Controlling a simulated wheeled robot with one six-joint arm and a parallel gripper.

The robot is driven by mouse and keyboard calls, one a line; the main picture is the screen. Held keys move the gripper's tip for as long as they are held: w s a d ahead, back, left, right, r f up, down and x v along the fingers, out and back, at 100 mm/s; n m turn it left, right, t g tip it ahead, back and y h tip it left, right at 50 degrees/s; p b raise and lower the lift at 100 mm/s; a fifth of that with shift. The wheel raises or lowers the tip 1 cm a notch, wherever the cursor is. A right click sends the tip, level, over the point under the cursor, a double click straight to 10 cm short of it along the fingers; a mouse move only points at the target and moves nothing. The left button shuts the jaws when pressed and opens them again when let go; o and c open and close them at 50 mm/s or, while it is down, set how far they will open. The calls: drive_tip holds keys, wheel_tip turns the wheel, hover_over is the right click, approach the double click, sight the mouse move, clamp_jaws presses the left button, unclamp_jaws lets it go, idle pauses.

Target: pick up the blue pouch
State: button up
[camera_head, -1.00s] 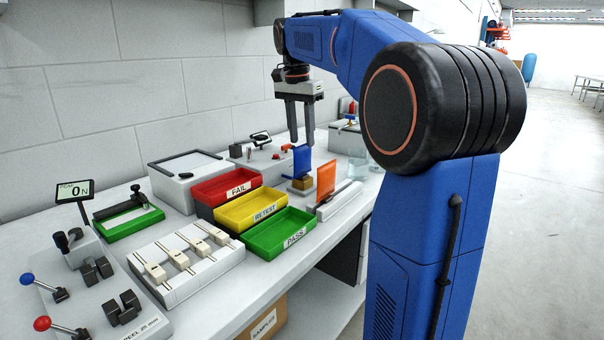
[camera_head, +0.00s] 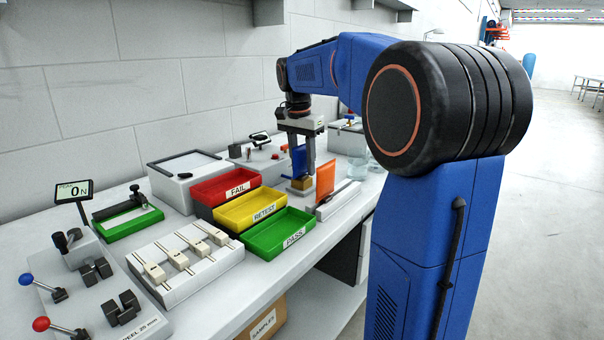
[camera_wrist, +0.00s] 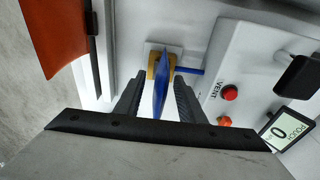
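The blue pouch (camera_head: 299,161) stands upright in a small tan holder (camera_head: 301,184) on the bench, behind the orange pouch. In the wrist view the blue pouch (camera_wrist: 161,85) appears edge-on between the two fingers, with a gap visible on each side. My gripper (camera_head: 302,172) points down over it, with its fingers lowered around the pouch's sides. It is open; the wrist view shows the fingers (camera_wrist: 160,98) apart. The fingers partly hide the pouch in the head view.
Red (camera_head: 226,187), yellow (camera_head: 250,209) and green (camera_head: 277,233) trays sit to the left. A device with a red button (camera_wrist: 229,92) and display is close to the gripper.

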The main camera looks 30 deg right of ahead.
clamp_jaws()
drive_tip(key=shift+r, duration=0.1)
